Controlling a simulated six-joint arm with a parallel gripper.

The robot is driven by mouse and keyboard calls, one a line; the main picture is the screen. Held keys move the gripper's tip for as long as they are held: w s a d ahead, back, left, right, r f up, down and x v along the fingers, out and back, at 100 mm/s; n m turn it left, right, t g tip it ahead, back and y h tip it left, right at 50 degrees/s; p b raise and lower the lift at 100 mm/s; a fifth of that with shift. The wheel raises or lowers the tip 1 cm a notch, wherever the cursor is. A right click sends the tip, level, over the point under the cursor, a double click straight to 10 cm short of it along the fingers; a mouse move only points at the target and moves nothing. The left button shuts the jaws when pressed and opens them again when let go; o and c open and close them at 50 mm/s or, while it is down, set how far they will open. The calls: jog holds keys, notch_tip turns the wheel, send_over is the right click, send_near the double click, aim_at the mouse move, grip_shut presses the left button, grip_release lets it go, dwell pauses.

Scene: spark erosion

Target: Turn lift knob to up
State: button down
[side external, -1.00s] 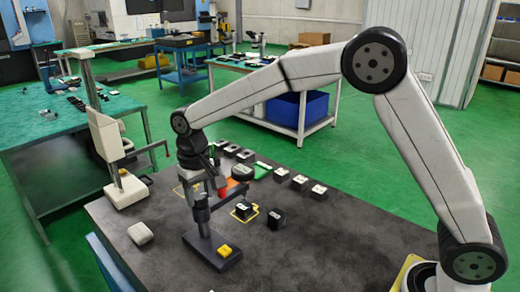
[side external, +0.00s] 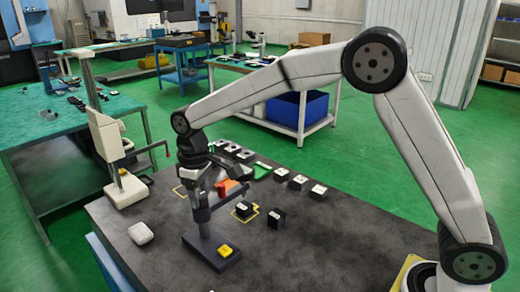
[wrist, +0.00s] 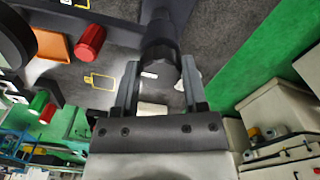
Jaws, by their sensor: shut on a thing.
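The dark stand (side external: 212,248) with a yellow button (side external: 225,251) stands on the near part of the dark table, its post rising beneath my gripper. My gripper (side external: 201,192) points down at the top of this post in the side view. In the wrist view, my gripper (wrist: 158,85) has its two fingers on either side of a dark round knob (wrist: 160,68), shut on it. The knob appears to be the lift knob; any up mark is not readable. A red cylinder (wrist: 90,42) shows left of the fingers in the wrist view.
An orange tray (side external: 228,187) lies behind the stand. Several black blocks (side external: 276,218) stand right of it and further back. A white rounded piece (side external: 140,233) and a white stand (side external: 125,190) are at the left. The table's front right is clear.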

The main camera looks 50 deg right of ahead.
aim_at(206, 195)
jog(key=shift+r, duration=0.15)
jog(key=shift+c, duration=0.6)
grip_release()
jog(key=shift+r, duration=3.85)
jog(key=shift+d+f, duration=0.1)
jog(key=shift+s+d+f, duration=0.35)
jog(key=shift+d, duration=0.1)
jog(key=s+d+f+m+t, duration=0.1)
jog(key=s+d+f, duration=0.3)
jog(key=s, duration=0.2)
jog(key=s+d+f+m, duration=0.2)
jog(key=s+d+f, duration=0.2)
jog(key=s, duration=0.3)
jog(key=s+d+f+m+t, duration=0.1)
jog(key=s+d+f+m, duration=0.1)
jog(key=s+d+f, duration=0.2)
jog(key=shift+s+d+f+t, duration=0.2)
jog(key=shift+s+f, duration=0.1)
jog(key=shift+s, duration=0.45)
jog(key=shift+s+d+f+t, duration=0.1)
jog(key=shift+s+d+f, duration=0.15)
jog(key=shift+s, duration=0.5)
